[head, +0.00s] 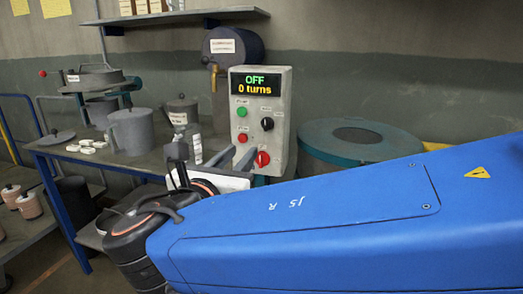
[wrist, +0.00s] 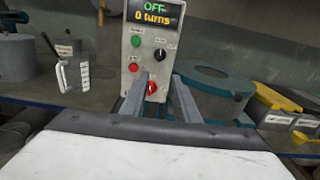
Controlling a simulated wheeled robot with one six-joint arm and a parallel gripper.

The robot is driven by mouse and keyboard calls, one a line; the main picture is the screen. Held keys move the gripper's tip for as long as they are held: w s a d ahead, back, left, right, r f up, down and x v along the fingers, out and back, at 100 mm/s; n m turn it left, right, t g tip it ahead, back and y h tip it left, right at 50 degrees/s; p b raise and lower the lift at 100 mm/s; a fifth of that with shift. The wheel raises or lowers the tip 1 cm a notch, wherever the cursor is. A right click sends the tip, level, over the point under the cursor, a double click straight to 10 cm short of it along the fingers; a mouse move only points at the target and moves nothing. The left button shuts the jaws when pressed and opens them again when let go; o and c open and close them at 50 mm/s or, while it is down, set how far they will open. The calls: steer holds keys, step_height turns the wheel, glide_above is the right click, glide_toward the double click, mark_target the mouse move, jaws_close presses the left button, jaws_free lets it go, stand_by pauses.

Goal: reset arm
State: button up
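My arm is blue and reaches in from the right in the head view. My gripper (head: 239,154) is in front of the lower part of a control box (head: 281,114). In the wrist view, my gripper (wrist: 159,79) shows two grey fingers standing apart with nothing held between them. The control box (wrist: 144,20) is behind them. Its display reads OFF and 0 turns. A red knob (wrist: 152,88) shows between the fingers, and I cannot tell how far behind them it is. A green button, a black knob and a red button are also on the box.
A grey jug (head: 130,130), a measuring cup (wrist: 73,74) and several small white pieces (head: 87,146) are on the bench left of the box. A round teal drum (head: 317,151) stands right of the box. A shelf (head: 176,17) is above. A yellow-lidded bin (wrist: 275,100) is at right.

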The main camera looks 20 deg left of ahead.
steer(key=w+d+f+m+g+h, duration=0.25)
steer(key=d+f+m, duration=0.2)
steer(key=d, duration=0.65)
steer(key=w+d+f+m+g+h, duration=0.1)
steer(key=w+d+f+m+g, duration=0.3)
steer(key=d, duration=0.7)
steer(key=w+d+f+m+g+h, duration=0.2)
steer(key=d+f+m, duration=0.3)
steer(key=d, duration=0.6)
steer(key=s+d+f+m+g+y, duration=0.2)
steer(key=s+d+f+m, duration=0.3)
steer(key=m, duration=0.6)
steer(key=s+d+f+m+g+y, duration=0.2)
steer(key=s+d+f+m, duration=0.4)
steer(key=s+d+m, duration=0.4)
steer(key=shift+s+d+f+m+g+y, duration=0.15)
steer(key=shift+s+m+g+y, duration=0.2)
steer(key=shift+s+m+y, duration=0.45)
